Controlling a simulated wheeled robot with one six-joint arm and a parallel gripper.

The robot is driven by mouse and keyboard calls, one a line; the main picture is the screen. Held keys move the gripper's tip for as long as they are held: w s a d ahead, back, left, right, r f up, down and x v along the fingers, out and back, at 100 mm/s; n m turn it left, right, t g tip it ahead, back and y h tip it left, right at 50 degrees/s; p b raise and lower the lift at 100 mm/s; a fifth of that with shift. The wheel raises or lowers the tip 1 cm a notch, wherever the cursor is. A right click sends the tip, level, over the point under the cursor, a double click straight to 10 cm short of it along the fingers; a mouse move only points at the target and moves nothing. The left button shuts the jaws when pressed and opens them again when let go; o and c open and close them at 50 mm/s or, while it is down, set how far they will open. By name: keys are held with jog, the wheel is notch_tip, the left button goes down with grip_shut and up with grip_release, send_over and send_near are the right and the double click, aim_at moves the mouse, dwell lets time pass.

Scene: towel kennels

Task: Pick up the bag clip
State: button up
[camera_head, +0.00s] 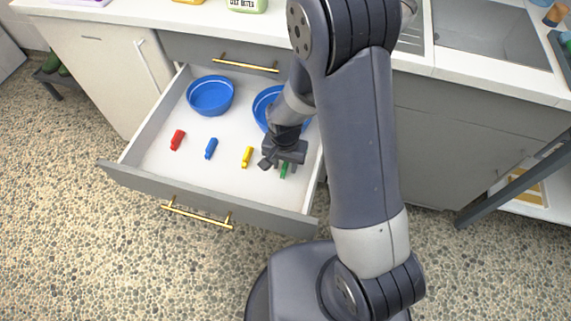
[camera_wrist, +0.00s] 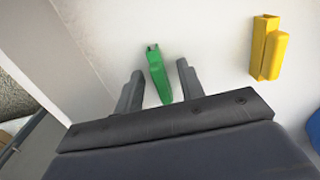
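Several bag clips lie in a row on the white floor of an open drawer: a red clip (camera_head: 177,140), a blue clip (camera_head: 211,148), a yellow clip (camera_head: 246,157) and a green clip (camera_head: 284,170). My gripper (camera_head: 276,166) is low in the drawer at the green clip, partly covering it in the head view. In the wrist view, the green clip (camera_wrist: 158,74) lies between the two open fingers (camera_wrist: 158,82), with a gap on each side. The yellow clip (camera_wrist: 268,46) lies to the right, outside the fingers.
The drawer (camera_head: 140,178) is pulled out, with its walls around the clips. Two blue bowls stand at its back; the left bowl (camera_head: 210,95) is clear, the right bowl (camera_head: 262,103) is partly behind my arm. A white counter (camera_head: 140,22) runs above.

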jog(key=shift+c, duration=0.6)
grip_shut()
jog(key=shift+r, duration=0.1)
